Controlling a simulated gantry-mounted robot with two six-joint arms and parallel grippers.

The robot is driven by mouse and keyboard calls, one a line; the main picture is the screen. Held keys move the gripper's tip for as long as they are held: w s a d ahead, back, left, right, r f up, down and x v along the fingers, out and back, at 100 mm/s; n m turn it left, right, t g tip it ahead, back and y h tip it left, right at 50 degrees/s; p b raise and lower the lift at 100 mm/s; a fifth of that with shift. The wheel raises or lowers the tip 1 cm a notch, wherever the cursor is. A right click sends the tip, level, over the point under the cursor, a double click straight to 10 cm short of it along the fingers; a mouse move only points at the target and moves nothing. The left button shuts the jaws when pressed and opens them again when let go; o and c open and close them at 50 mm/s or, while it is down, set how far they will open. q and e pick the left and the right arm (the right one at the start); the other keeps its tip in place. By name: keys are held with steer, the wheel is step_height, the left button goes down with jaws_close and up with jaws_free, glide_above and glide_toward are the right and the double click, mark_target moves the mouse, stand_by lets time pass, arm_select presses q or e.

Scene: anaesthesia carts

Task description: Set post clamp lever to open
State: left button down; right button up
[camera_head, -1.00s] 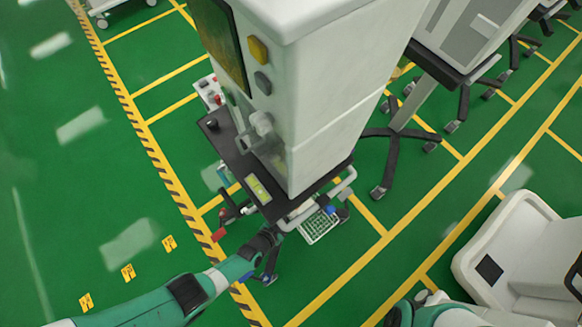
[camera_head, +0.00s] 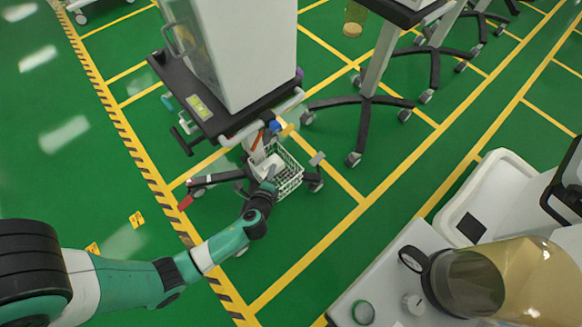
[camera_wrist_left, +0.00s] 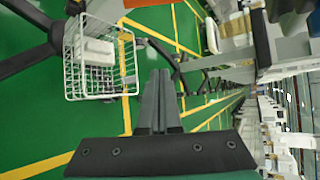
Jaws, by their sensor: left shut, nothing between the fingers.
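The cart (camera_head: 238,60) stands at the upper middle of the head view, with a grey-white body, a dark shelf and a white front rail. Under the rail are small blue (camera_head: 274,126), orange-red (camera_head: 257,140) and yellow parts around the post. I cannot tell which, if any, is the post clamp lever, or how it is set. My left gripper (camera_head: 270,180) is below these parts, beside the white wire basket (camera_head: 289,180). In the left wrist view its two dark fingers (camera_wrist_left: 158,85) are shut together and empty. My right gripper is not in view.
The wire basket also shows in the left wrist view (camera_wrist_left: 72,70), left of the fingers, with a white item inside. The cart's dark wheeled legs spread low around it. Another wheeled stand (camera_head: 370,100) is to the right. A jar-topped unit (camera_head: 470,285) fills the lower right.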

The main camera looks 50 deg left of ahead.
arm_select(q)
steer(key=w+a+f+b, duration=0.5)
steer(key=a+f+b, duration=0.15)
steer(key=a, duration=0.35)
steer(key=shift+g, duration=0.4)
steer(key=s+a+r+p, duration=0.1)
steer(key=s+r+p, duration=0.1)
steer(key=shift+s+a+r+p, duration=0.15)
steer(key=shift+s+a+p, duration=0.25)
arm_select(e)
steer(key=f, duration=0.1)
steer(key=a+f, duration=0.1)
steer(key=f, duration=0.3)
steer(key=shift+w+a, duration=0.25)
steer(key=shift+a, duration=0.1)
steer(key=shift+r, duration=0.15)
